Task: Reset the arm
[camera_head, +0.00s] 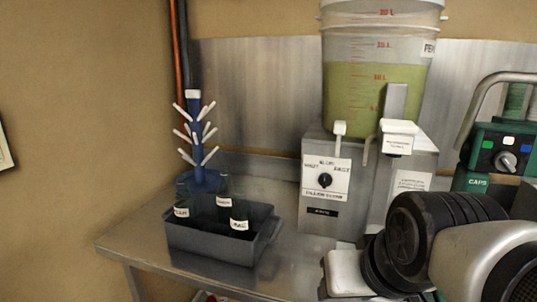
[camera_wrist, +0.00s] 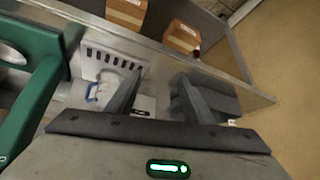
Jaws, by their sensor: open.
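My gripper (camera_wrist: 160,80) shows in the wrist view with its two dark fingers apart and nothing between them. It points down toward the metal bench, and how far above it is hard to tell. In the head view, my arm fills the lower right corner, in front of the bench; the fingers cannot be made out there.
A grey bin (camera_head: 214,247) with dark labelled bottles stands at the bench's left, before a blue bottle tree (camera_head: 196,140). A filling station (camera_head: 325,185) carries a bucket of green liquid (camera_head: 375,85). A green capper (camera_head: 500,150) stands right. Cardboard boxes (camera_wrist: 126,14) show below the bench edge.

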